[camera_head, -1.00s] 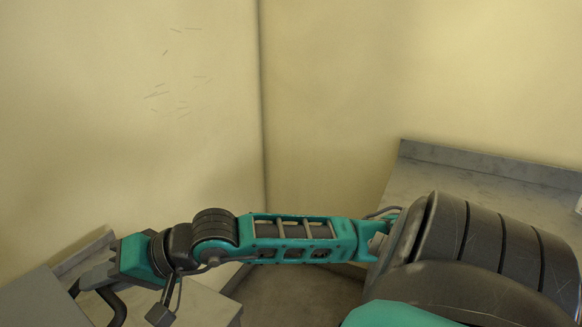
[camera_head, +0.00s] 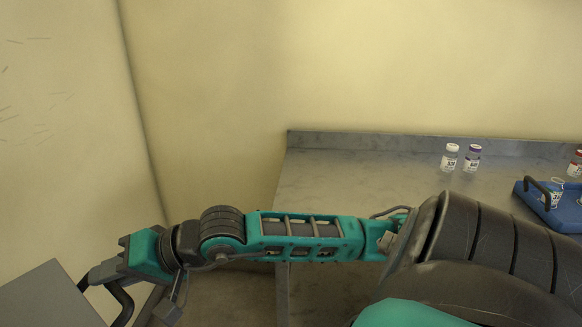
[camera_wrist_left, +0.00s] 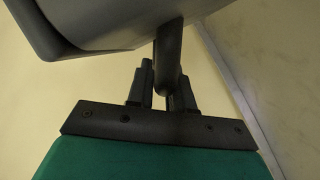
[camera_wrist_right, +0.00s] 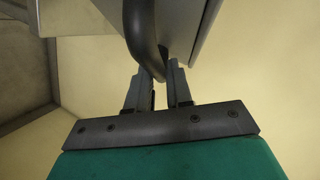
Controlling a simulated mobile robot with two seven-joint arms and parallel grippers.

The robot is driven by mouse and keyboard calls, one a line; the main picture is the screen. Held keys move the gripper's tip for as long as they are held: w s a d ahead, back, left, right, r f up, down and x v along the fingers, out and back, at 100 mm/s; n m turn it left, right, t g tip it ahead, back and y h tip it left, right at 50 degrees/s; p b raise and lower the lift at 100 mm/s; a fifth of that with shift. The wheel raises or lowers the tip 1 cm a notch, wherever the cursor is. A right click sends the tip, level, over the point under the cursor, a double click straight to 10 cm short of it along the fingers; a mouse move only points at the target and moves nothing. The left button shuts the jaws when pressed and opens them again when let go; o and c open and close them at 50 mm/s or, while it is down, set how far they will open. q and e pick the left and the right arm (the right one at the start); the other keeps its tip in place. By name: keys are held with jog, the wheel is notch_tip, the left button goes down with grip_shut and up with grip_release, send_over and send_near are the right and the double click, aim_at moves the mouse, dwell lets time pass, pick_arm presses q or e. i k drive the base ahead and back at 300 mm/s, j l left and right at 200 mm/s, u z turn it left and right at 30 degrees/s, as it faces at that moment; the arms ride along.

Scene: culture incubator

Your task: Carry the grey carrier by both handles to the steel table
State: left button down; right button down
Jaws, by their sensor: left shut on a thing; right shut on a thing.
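The grey carrier (camera_head: 45,298) shows only in part at the lower left of the head view. My right gripper (camera_head: 92,278) is at its right side, shut on a dark curved handle (camera_head: 123,303). In the right wrist view the jaws (camera_wrist_right: 160,88) close around that handle (camera_wrist_right: 142,35), below the carrier (camera_wrist_right: 205,30). My left gripper is outside the head view; in the left wrist view its jaws (camera_wrist_left: 160,92) are shut on the other handle (camera_wrist_left: 170,50), against the carrier (camera_wrist_left: 110,22). The steel table (camera_head: 322,185) stands at the right, apart from the carrier.
Two small vials (camera_head: 450,158) (camera_head: 472,159) stand at the table's back. A blue tray (camera_head: 567,215) with a dark handle and vials lies at its right end. The table's left part is bare. Pale walls meet in a corner at the left.

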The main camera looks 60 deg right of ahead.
aim_at(393, 209)
jog(key=z, duration=1.55)
jog(key=i+l+z, duration=0.15)
jog(key=z, duration=0.3)
jog(key=i+l, duration=0.5)
jog(key=l, duration=0.15)
jog(key=i+l, duration=0.55)
jog(key=l, duration=0.1)
